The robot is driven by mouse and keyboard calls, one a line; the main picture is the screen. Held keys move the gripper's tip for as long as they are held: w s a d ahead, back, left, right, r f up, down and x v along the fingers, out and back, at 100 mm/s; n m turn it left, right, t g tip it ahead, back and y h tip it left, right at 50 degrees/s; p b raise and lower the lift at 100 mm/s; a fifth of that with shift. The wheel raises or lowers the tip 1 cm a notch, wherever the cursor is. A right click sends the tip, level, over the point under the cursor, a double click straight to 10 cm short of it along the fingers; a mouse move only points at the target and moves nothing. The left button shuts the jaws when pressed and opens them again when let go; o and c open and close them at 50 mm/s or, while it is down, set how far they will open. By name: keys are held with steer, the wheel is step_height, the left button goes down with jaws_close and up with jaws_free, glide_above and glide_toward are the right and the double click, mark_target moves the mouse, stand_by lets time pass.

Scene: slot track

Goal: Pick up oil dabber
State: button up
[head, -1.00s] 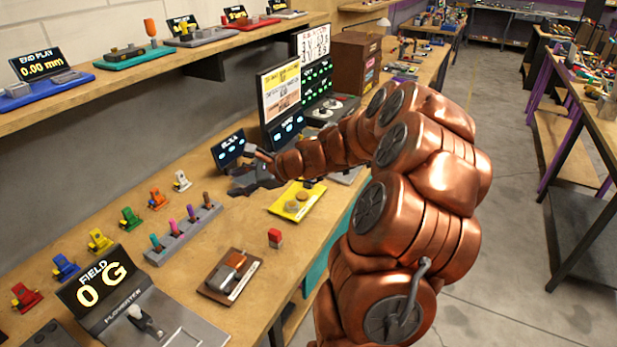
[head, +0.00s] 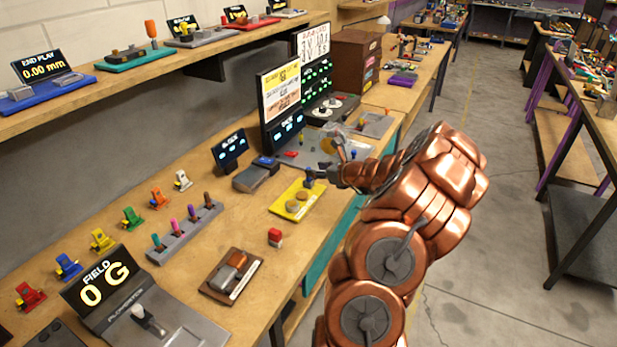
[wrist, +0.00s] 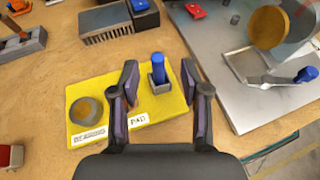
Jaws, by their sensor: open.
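A small upright piece with a blue top and grey lower part, seemingly the oil dabber (wrist: 158,66), stands at the tray's far right in the wrist view. Its blue top also shows in the head view (head: 309,173). My gripper (wrist: 159,78) is open, with one finger on each side of the blue-topped piece. I see no contact. In the head view my gripper (head: 318,177) is over the tray's far end.
A grey plate (wrist: 225,80) right of the tray holds a gold disc (wrist: 268,27) and a blue-handled tool (wrist: 303,75). A grey block device (head: 256,175) stands behind the tray. A red block (head: 275,237) sits nearer on the bench, with clear wood around it.

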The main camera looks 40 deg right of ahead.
steer(key=x, duration=0.1)
steer(key=p+x, duration=0.1)
steer(key=shift+w+a+f, duration=0.15)
steer(key=shift+w+f, duration=0.1)
steer(key=shift+f, duration=0.2)
steer(key=shift+x, duration=0.95)
jaws_close()
